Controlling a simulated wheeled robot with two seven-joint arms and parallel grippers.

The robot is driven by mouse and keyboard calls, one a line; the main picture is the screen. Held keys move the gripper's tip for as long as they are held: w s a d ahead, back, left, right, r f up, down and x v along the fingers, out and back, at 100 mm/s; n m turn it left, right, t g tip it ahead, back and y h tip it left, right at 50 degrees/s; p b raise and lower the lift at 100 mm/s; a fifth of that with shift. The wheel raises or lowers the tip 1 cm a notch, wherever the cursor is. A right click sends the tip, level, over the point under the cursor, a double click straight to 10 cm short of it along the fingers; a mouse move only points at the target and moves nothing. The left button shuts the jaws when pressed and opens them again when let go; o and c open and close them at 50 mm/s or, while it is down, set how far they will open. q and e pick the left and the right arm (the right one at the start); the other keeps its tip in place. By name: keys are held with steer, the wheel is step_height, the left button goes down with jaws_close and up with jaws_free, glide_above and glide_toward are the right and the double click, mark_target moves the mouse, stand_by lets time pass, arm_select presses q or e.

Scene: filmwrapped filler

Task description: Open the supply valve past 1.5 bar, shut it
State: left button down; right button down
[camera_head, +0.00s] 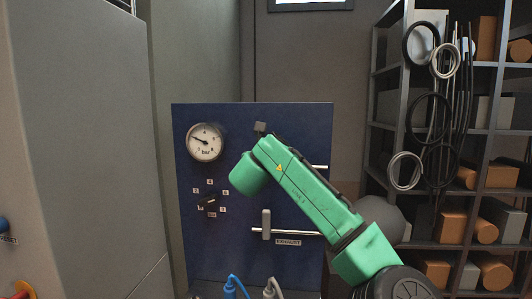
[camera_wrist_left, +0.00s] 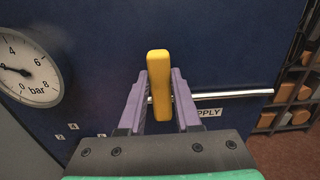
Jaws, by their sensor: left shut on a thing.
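The yellow supply valve handle (camera_wrist_left: 160,90) stands upright in the left wrist view, crosswise to its horizontal pipe (camera_wrist_left: 232,95). My left gripper (camera_wrist_left: 160,88) is shut on it, with purple fingers on both sides. A label partly reading SUPPLY (camera_wrist_left: 208,112) is right of the handle. In the head view my green arm hides this valve and the gripper. The round pressure gauge (camera_head: 205,142) is on the blue panel's upper left; it also shows cut off in the left wrist view (camera_wrist_left: 28,72). Its needle points left and slightly up; the exact reading is unclear. My right gripper is not in view.
The blue panel (camera_head: 240,240) also carries a black rotary knob (camera_head: 207,200) and an exhaust valve with an upright grey handle (camera_head: 266,224). Blue and grey plugs (camera_head: 230,288) are at the bottom. Shelves with hoses (camera_head: 420,112) stand right; a grey cabinet (camera_head: 80,130) stands left.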

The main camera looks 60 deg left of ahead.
arm_select(q)
steer(key=shift+f, duration=0.25)
steer(key=c, duration=0.6)
jaws_free()
steer(key=shift+r, duration=0.15)
steer(key=b+v, duration=0.5)
steer(key=v, duration=0.9)
steer(key=shift+s+d+b, duration=0.2)
steer(key=shift+b, duration=0.1)
